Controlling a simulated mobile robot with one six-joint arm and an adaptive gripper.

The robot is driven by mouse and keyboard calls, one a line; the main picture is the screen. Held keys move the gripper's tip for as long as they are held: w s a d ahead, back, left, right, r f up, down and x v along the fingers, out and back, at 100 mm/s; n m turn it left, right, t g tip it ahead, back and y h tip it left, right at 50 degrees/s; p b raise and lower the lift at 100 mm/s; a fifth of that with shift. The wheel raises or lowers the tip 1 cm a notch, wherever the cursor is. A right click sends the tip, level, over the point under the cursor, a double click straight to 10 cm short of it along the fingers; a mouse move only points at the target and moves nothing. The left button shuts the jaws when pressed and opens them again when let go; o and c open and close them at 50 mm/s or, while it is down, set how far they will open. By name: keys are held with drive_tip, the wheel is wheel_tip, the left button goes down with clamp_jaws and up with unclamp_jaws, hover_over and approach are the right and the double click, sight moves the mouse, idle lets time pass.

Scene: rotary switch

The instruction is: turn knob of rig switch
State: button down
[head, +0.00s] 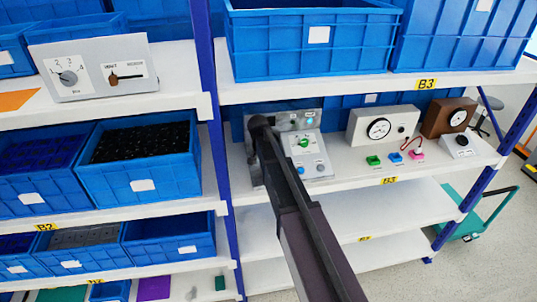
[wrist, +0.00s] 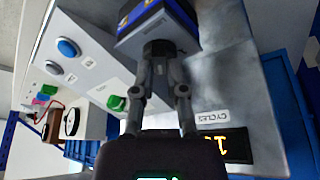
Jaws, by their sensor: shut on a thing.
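In the wrist view my gripper (wrist: 161,60) has its two fingers closed in on the small dark knob (wrist: 160,46) of the rig switch. The knob sits at a dark block with a blue band and yellow marks (wrist: 158,20), mounted on a grey metal panel (wrist: 225,75). The fingers cover much of the knob, and its pointer setting cannot be read. In the head view my arm hides the gripper and the knob; the grey panel (head: 311,117) shows behind it with a small blue light.
A pale control box (head: 308,165) with a green knob (head: 303,142) and blue buttons stands beside the panel. An orange display labelled CYCLES (wrist: 238,145) is close to my gripper. Gauge boxes (head: 372,124) stand to the right. Blue crates (head: 310,58) fill the shelf above.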

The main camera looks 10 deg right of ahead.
drive_tip(key=shift+m+h, duration=0.3)
drive_tip(key=shift+m, duration=0.4)
drive_tip(key=shift+g, duration=0.3)
drive_tip(key=c, duration=0.7)
unclamp_jaws()
drive_tip(key=shift+n, duration=0.4)
